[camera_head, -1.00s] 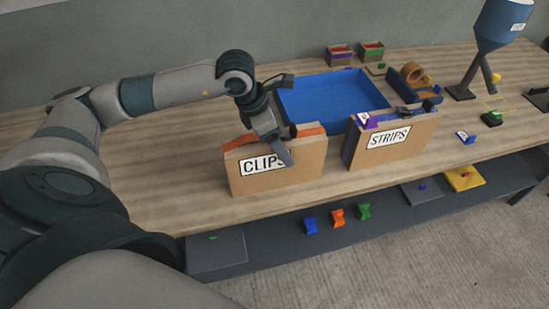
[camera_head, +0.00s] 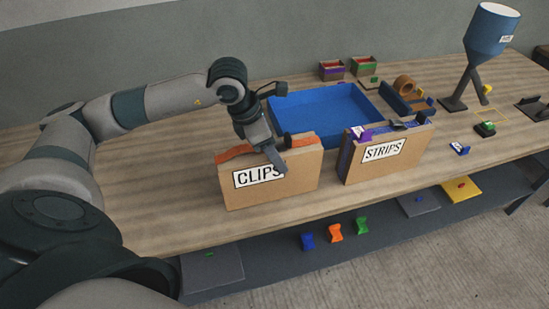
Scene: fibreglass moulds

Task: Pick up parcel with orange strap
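The parcel with the orange strap is a brown upright box (camera_head: 295,178) labelled CLIPS, standing near the table's front edge. Its orange strap (camera_head: 236,152) shows on both sides of my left gripper. My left gripper (camera_head: 268,150) is at the middle of the parcel's top edge, with one finger pointing down in front of the label's right end. The other finger is hidden, so I cannot tell whether it is shut on the parcel or strap. My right gripper is not in view.
Close right stands another brown parcel (camera_head: 400,157) labelled STRIPS. A blue tray (camera_head: 330,101) lies behind both. A lower shelf holds small coloured pieces.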

